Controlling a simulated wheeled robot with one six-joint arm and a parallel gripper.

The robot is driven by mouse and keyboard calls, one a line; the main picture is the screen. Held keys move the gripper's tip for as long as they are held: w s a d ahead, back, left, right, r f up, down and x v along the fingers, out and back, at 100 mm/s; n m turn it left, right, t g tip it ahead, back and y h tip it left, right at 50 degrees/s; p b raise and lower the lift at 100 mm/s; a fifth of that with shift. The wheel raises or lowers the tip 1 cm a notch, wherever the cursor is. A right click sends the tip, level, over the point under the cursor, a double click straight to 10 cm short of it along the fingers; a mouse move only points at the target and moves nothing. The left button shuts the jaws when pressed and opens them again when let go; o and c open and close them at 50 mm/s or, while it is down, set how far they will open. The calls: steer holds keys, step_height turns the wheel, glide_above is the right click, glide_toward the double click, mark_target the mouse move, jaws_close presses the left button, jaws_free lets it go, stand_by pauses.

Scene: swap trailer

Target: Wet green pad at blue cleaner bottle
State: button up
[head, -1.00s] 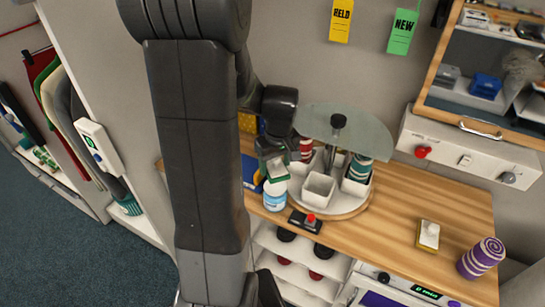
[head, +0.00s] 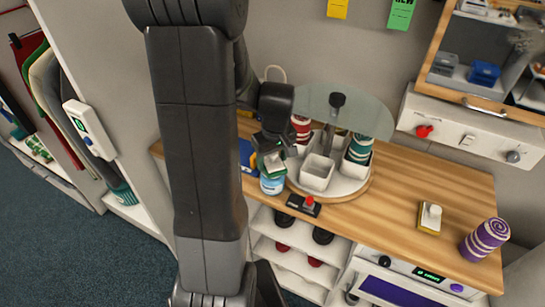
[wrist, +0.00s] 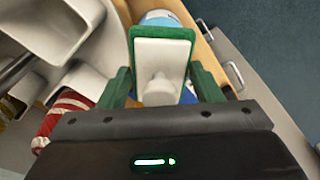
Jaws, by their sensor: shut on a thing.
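My gripper (head: 271,153) is shut on the green pad (head: 273,164), a green-edged block with a white back and knob. In the wrist view the green fingers (wrist: 160,86) flank the pad's white knob, and the pad (wrist: 162,45) fills the upper middle. The blue cleaner bottle (head: 272,185), white with a blue label, stands upright at the counter's front edge. The pad is at the bottle's top and hides it in the head view; I cannot tell whether they touch. In the wrist view part of the bottle (wrist: 160,17) shows behind the pad.
A round carousel (head: 345,190) with white bins, rolled striped cloths and a clear half-disc stands just right of the bottle. A black box with a red knob (head: 308,203) sits in front. A yellow pad (head: 430,218) and a purple roll (head: 485,240) lie farther right. Counter between is clear.

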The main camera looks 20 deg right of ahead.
steer(key=shift+f+b, duration=0.55)
stand_by(1.9)
steer(key=shift+r+p, duration=2.5)
steer(key=shift+r, duration=1.1)
steer(key=shift+f, duration=0.1)
